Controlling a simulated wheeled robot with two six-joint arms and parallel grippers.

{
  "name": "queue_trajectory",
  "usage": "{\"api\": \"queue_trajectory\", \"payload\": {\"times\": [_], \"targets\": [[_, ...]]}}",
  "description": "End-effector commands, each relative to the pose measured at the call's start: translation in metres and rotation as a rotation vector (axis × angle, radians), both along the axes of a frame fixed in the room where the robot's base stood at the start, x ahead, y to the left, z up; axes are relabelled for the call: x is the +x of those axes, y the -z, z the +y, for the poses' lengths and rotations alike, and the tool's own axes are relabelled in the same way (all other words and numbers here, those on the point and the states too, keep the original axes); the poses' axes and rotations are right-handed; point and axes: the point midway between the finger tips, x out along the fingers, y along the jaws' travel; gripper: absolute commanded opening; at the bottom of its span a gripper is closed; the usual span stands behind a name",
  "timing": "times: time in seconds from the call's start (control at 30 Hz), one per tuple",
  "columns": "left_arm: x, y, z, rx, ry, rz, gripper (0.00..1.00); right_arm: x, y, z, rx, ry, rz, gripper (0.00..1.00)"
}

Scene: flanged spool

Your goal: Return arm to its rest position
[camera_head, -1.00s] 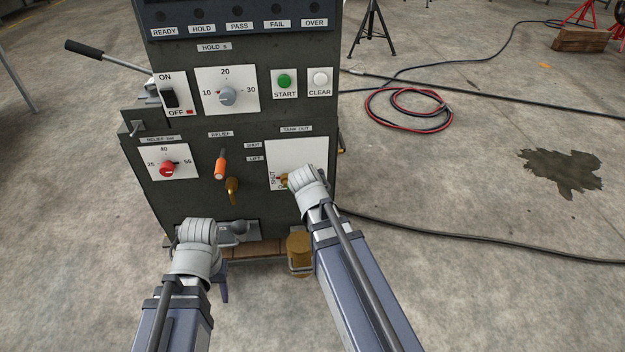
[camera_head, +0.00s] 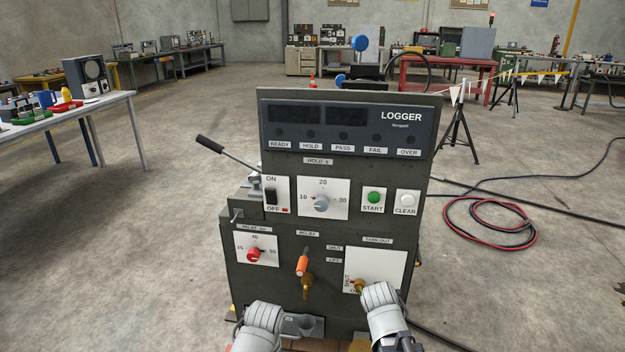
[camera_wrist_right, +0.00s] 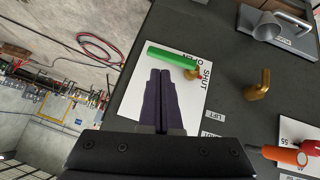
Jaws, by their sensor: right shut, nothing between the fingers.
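My right gripper (camera_wrist_right: 161,75) is shut and empty in the right wrist view. Its dark fingers lie over the white TANK OUT plate (camera_wrist_right: 222,58), just beside the green valve handle (camera_wrist_right: 172,56). I cannot tell whether they touch it. In the head view my right wrist stands before the lower part of the TANK OUT plate (camera_head: 384,264) and hides its own fingers and most of the handle. My left arm's grey wrist is at the bottom, before the lower front of the dark logger cabinet (camera_head: 240,270); its gripper does not show.
The orange-handled relief lever (camera_head: 302,263) and a brass spout (camera_head: 308,285) stick out left of my right wrist. A pump lever (camera_head: 224,151) reaches out left of the cabinet. A red and black hose (camera_head: 490,222) lies coiled on the floor at right. Open floor surrounds the cabinet.

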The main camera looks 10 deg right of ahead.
Motion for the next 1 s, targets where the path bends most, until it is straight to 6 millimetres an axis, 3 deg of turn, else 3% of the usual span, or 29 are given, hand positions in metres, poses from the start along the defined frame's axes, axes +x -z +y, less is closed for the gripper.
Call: {"api": "queue_trajectory", "payload": {"times": [0.2,0.3,0.57,0.6,0.87,1.0], "targets": [[0.000,0.000,0.000,0.000,0.000,0.000,0.50,-0.053,0.039,0.102,0.065,-0.161,0.328,0.00],[0.000,0.000,0.000,0.000,0.000,0.000,0.50,-0.085,0.050,0.139,0.081,-0.238,0.474,0.00],[0.000,0.000,0.000,0.000,0.000,0.000,0.50,-0.166,0.058,0.209,0.095,-0.434,0.801,0.00],[0.000,-0.020,0.000,0.000,0.000,0.000,0.50,-0.162,0.039,0.205,0.097,-0.422,0.790,0.00],[0.000,-0.075,0.000,0.000,0.000,0.000,0.50,-0.160,-0.017,0.203,0.098,-0.416,0.784,0.00],[0.000,-0.117,0.000,0.000,-0.001,0.000,0.50,-0.160,-0.058,0.203,0.098,-0.415,0.783,0.00]]}}
